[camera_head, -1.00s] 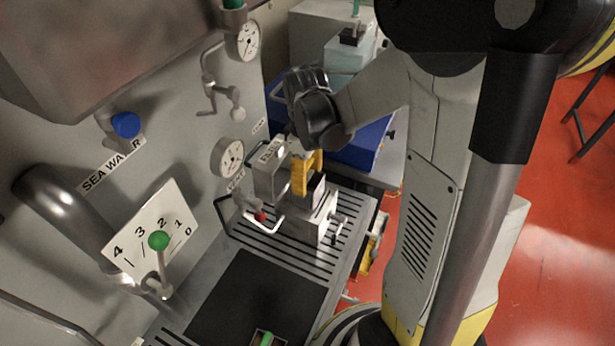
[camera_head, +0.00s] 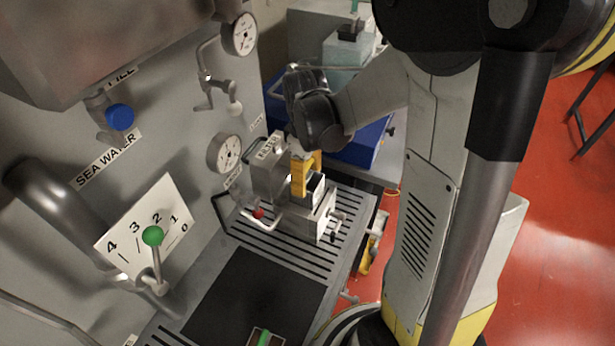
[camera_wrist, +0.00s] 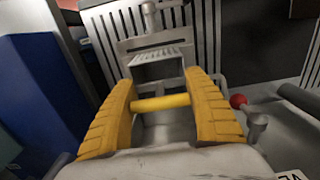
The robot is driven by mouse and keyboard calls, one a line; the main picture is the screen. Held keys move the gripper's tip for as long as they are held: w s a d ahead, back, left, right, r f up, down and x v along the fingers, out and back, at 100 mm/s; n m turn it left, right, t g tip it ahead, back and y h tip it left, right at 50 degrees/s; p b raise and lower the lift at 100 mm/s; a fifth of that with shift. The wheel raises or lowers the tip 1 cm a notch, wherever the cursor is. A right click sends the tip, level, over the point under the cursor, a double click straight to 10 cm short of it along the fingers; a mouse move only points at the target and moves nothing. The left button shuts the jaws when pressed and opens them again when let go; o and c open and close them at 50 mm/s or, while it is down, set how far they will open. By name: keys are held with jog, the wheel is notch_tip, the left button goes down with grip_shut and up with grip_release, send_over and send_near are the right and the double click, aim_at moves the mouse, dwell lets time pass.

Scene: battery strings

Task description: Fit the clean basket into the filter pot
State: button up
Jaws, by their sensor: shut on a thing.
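My gripper (camera_head: 306,190) points down over the grey filter pot (camera_head: 307,221) on the slotted drain board. In the wrist view its yellow fingers (camera_wrist: 162,102) are shut on a yellow cross bar (camera_wrist: 160,103), apparently the basket's handle. The basket's body is mostly hidden by the fingers and pot, so I cannot tell how deep it sits. A pale ridged surface (camera_wrist: 160,64) shows beyond the bar; I cannot tell whether it is basket or pot. A raised grey labelled plate (camera_head: 270,163), seemingly the pot's lid, stands just left of my fingers.
A red-tipped handle (camera_head: 258,213) lies close left of the pot. A gauge (camera_head: 225,153) and a crank valve (camera_head: 215,95) stick out from the wall. A blue box (camera_head: 362,148) stands behind.

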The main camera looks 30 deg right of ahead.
aim_at(313, 181)
jog(key=shift+s+f, duration=0.1)
jog(key=shift+f, duration=0.25)
jog(key=shift+s+d+f+b, duration=0.15)
jog(key=shift+f+b, duration=0.15)
jog(key=shift+b, duration=0.2)
jog(key=o, duration=1.4)
jog(key=shift+r, duration=0.1)
jog(key=r, duration=0.8)
jog(key=shift+s+d+r, duration=0.15)
jog(key=shift+s+d, duration=0.1)
jog(key=shift+s, duration=0.15)
jog(key=shift+r, duration=0.1)
